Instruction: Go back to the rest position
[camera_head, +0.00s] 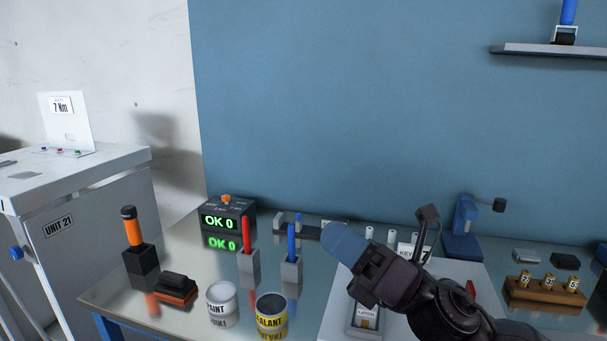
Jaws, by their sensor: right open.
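One finger with a blue pad reaches to the left; the other points up. The gripper and its arm hide part of the board and what is on it. A labelled latch part (365,320) shows below the gripper. My left gripper does not show.
The glossy table (185,235) holds paint (222,303) and sealant (271,314) cans, an orange-handled tool (131,228), red (246,236) and blue (291,241) sticks in holders, and a counter box (228,217). A wooden rack (540,296) is right; a grey cabinet (95,235) left.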

